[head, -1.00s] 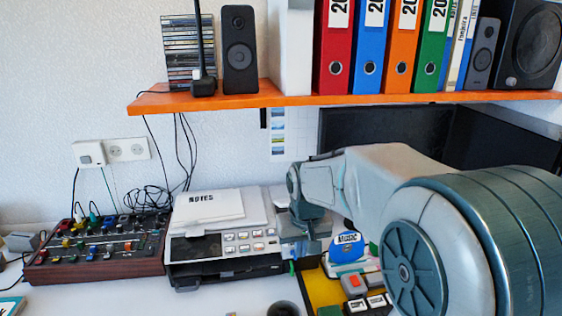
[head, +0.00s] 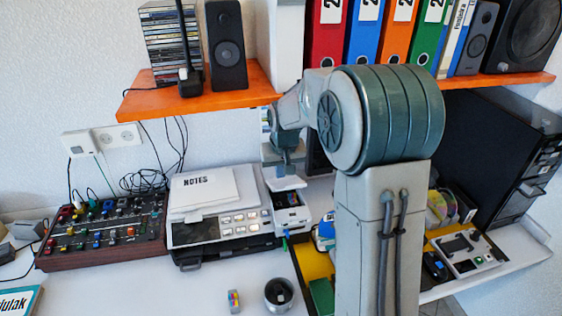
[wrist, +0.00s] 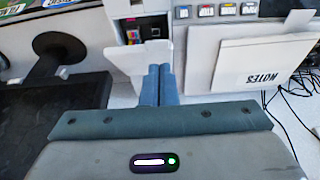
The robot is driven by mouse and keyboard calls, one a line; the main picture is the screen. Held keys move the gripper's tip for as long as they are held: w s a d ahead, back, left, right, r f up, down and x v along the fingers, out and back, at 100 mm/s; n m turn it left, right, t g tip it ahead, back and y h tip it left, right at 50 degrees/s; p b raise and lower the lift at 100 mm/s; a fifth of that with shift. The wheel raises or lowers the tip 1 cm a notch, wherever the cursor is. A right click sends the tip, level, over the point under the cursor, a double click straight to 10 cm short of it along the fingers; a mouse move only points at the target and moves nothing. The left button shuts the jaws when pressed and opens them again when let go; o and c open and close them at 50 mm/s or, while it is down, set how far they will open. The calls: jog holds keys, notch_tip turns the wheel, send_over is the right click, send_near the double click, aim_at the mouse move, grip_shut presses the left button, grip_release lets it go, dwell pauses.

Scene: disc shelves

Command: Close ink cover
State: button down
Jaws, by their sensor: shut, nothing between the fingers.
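The printer (head: 225,225) stands on the desk with a white NOTES pad on top. On its right side the ink compartment (head: 292,199) is exposed, with dark and coloured parts inside. It also shows in the wrist view (wrist: 150,34). A pale flap, seemingly the ink cover (head: 286,183), stands raised at the back of the compartment, just below my gripper. My gripper (wrist: 158,82) is shut and empty, its two fingers together and pointing at the compartment area. I cannot tell whether the fingertips touch the cover.
The NOTES pad (head: 207,190) lies beside the compartment. A mixer (head: 105,230) stands at the left, and an orange shelf (head: 200,95) hangs above. A round dark cup (head: 279,294) stands in front, and a yellow tray (head: 312,262) lies right.

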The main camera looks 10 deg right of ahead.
aim_at(279, 188)
jog(key=x, duration=0.5)
jog(key=shift+p, duration=0.3)
jog(key=shift+d+f, duration=0.1)
